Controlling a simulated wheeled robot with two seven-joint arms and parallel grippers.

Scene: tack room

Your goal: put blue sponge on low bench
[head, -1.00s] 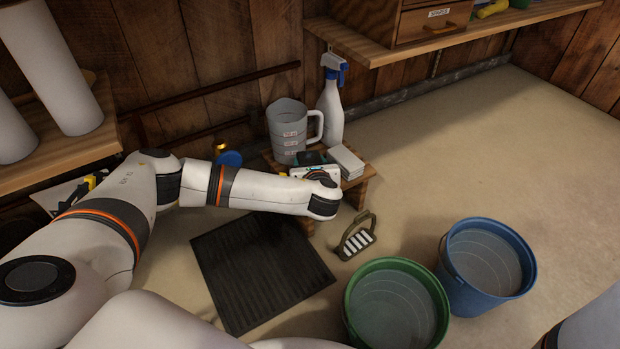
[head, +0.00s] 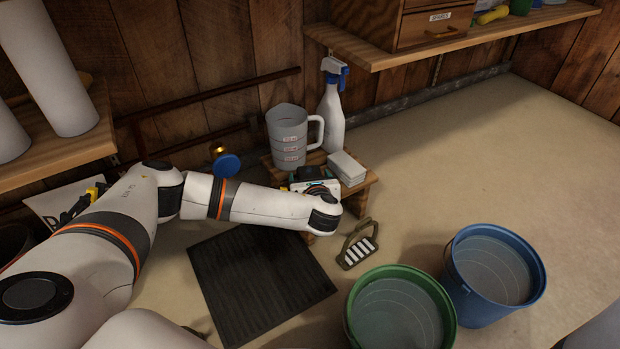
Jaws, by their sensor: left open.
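The low bench (head: 360,189) is a small wooden stand by the back wall, in the middle of the head view. My left gripper (head: 308,174) is open at the bench's front left, pointing away from me and partly hidden by its own wrist. A dark patch with a little teal shows at its fingers; I cannot tell whether this is the blue sponge or part of the gripper. No blue sponge shows clearly elsewhere. My right gripper is out of view.
On the bench are a grey measuring jug (head: 288,137), a spray bottle (head: 331,115) and a pale block (head: 347,167). A stirrup (head: 358,246), black mat (head: 250,285), green bucket (head: 400,315) and blue bucket (head: 493,270) are in front. Floor at right is clear.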

